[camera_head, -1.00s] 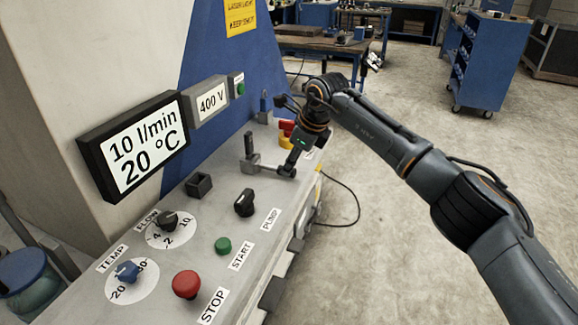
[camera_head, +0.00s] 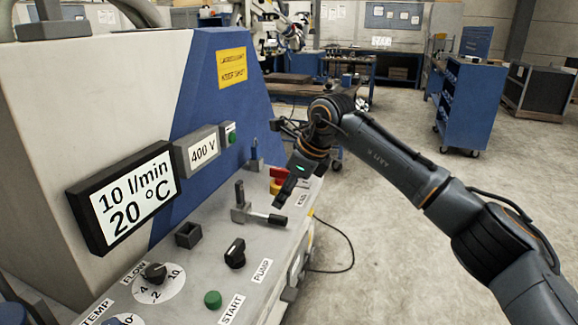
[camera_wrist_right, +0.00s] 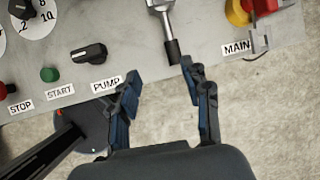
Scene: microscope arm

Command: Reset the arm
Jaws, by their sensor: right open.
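My right arm reaches in from the right in the head view. Its dark gripper (camera_head: 283,163) is open and empty above the far part of the machine's grey control panel. In the right wrist view its two fingers (camera_wrist_right: 162,84) are apart. A grey lever with a black grip (camera_head: 268,217) lies sideways on the panel, just below the lower finger. In the right wrist view the lever's black grip (camera_wrist_right: 172,50) points toward the gap between the fingertips, and no finger is closed on it. My left gripper is not in view.
The panel holds a black PUMP knob (camera_head: 235,253), a green START button (camera_head: 213,299), a FLOW dial (camera_head: 155,274) and a red-yellow MAIN switch (camera_head: 279,180). A display (camera_head: 125,200) reads 10 l/min, 20 °C. A blue cart (camera_head: 468,108) stands behind; open floor lies right.

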